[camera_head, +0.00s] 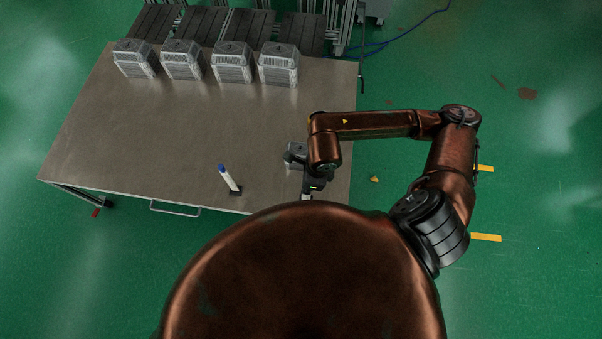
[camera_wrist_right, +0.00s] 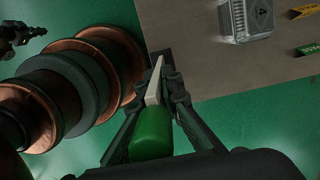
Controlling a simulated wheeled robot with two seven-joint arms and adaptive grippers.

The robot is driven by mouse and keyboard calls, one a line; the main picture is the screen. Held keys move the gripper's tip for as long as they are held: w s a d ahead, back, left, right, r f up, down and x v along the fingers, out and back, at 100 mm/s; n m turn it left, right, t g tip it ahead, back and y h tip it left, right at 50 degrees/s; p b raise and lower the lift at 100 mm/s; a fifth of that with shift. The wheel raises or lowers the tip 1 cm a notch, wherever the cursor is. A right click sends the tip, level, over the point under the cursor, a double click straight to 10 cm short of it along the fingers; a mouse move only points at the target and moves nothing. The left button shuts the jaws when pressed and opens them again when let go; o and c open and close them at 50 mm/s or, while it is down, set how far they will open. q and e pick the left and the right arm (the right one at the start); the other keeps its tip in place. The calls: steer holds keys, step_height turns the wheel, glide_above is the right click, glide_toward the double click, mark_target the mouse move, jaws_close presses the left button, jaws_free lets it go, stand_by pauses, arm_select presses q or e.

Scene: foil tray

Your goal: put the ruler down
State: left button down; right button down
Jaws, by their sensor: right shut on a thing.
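No ruler can be made out. My right gripper (camera_head: 308,190) is at the near right edge of the table (camera_head: 180,130). In the right wrist view, the right gripper (camera_wrist_right: 169,90) is shut on a pale, slim thing with a green end (camera_wrist_right: 151,138), which looks like a green-capped marker. The green end points towards the camera; the far end lies against the table's edge in the picture, and I cannot tell whether it touches. My left gripper is not seen.
Several silver ribbed blocks (camera_head: 231,68) stand in a row at the table's back. The table's middle is clear.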

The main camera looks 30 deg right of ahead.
steer(key=w+d+f+b, duration=0.2)
steer(key=w+d+f, duration=0.1)
steer(key=w+f, duration=0.9)
steer(key=shift+w+d+f+b, duration=0.25)
steer(key=shift+w+f+b, duration=0.15)
steer(key=shift+w, duration=0.2)
steer(key=shift+f, duration=0.15)
steer(key=c, duration=2.1)
jaws_free()
